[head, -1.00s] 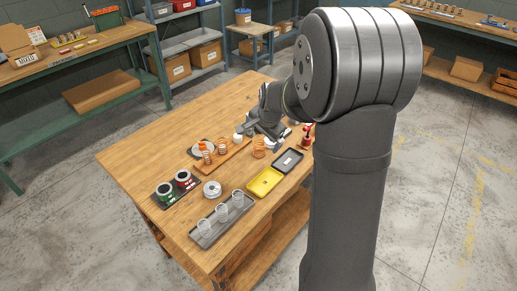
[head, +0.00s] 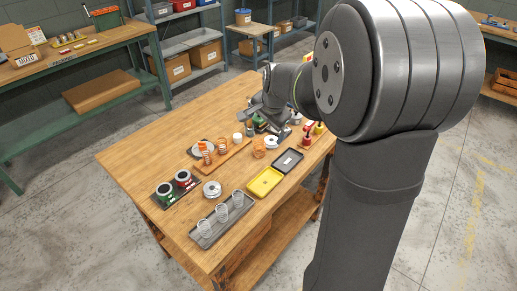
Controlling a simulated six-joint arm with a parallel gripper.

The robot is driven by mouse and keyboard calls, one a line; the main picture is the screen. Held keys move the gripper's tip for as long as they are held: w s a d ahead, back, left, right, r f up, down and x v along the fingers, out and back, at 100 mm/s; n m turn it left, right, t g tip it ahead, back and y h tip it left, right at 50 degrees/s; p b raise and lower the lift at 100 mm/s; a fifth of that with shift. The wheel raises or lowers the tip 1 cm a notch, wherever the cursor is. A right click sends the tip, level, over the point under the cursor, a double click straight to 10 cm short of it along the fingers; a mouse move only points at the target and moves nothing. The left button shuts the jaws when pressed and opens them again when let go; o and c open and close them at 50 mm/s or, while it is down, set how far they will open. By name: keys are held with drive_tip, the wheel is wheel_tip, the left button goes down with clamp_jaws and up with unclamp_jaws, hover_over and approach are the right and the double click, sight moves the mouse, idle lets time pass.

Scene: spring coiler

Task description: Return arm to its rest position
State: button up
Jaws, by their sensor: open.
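My gripper (head: 262,106) is over the far part of the wooden table (head: 130,158), small in the head view and partly behind my own arm. Its jaws are open, and I see nothing held between them. Below and near it are a dark green item (head: 259,122) and red-topped items (head: 308,127) on a small wooden board. My large grey arm links fill the right side of the view and hide the table's right far corner.
On the table are a grey tray with clear cups (head: 204,236), a yellow tray (head: 265,182), a dark tray (head: 287,162), a white spool (head: 212,190), red and green spools on a dark base, and copper coils (head: 207,157) on a wooden board. The table's left far area is clear.

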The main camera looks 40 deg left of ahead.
drive_tip(key=shift+v, duration=1.7)
